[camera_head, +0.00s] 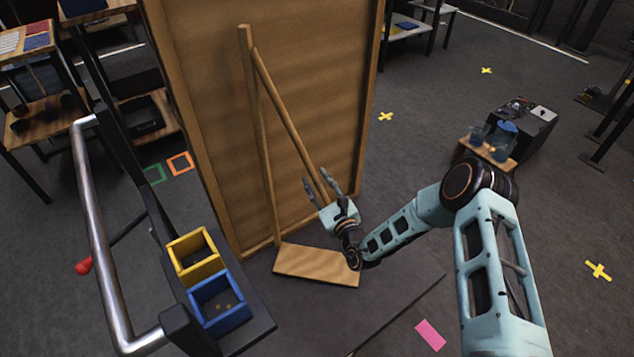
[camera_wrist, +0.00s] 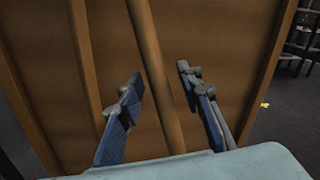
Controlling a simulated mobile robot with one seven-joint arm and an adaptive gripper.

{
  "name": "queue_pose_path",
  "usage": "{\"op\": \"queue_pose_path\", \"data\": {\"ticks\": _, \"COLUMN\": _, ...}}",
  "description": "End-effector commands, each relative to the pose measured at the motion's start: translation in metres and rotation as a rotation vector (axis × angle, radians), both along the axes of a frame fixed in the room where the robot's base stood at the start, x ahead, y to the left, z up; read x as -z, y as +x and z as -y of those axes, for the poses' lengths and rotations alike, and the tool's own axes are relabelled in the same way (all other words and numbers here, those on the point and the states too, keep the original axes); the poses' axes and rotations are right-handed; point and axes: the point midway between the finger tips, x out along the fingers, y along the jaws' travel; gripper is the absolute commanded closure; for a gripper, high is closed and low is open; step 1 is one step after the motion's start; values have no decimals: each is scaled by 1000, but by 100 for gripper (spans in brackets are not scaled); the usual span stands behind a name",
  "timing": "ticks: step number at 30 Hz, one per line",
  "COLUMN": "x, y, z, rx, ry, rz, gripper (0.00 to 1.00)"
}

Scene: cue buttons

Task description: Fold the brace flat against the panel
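The panel (camera_head: 325,70) is a large upright brown board in a wooden frame, and it fills most of the wrist view (camera_wrist: 220,35). The brace is a wooden triangle at its front: an upright post (camera_head: 262,150), a slanting strut (camera_head: 286,120) and a flat foot board (camera_head: 315,265). The foot board sticks out from the panel. My gripper (camera_head: 318,184) is at the lower part of the strut, fingers pointing up toward the panel. In the wrist view the strut (camera_wrist: 146,40) runs between the spread fingers (camera_wrist: 160,78), with gaps seen on both sides. The strut's lower end is hidden.
A cart with a metal handle (camera_head: 90,200) and yellow (camera_head: 194,255) and blue bins (camera_head: 219,300) stands at left front. Shelves (camera_head: 40,110) stand at the far left. A low table (camera_head: 487,152) with jars is at the right. Floor right of the panel is largely clear.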

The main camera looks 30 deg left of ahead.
Motion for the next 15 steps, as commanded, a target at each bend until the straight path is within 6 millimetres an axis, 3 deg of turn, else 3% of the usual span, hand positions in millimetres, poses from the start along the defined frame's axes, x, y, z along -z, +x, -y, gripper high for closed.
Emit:
{"op": "queue_pose_path", "data": {"ticks": 5, "x": 0, "y": 0, "z": 0, "rx": 0, "ry": 0, "rz": 0, "gripper": 67}}
{"op": "queue_pose_path", "data": {"ticks": 15, "x": 0, "y": 0, "z": 0, "rx": 0, "ry": 0, "rz": 0, "gripper": 100}}
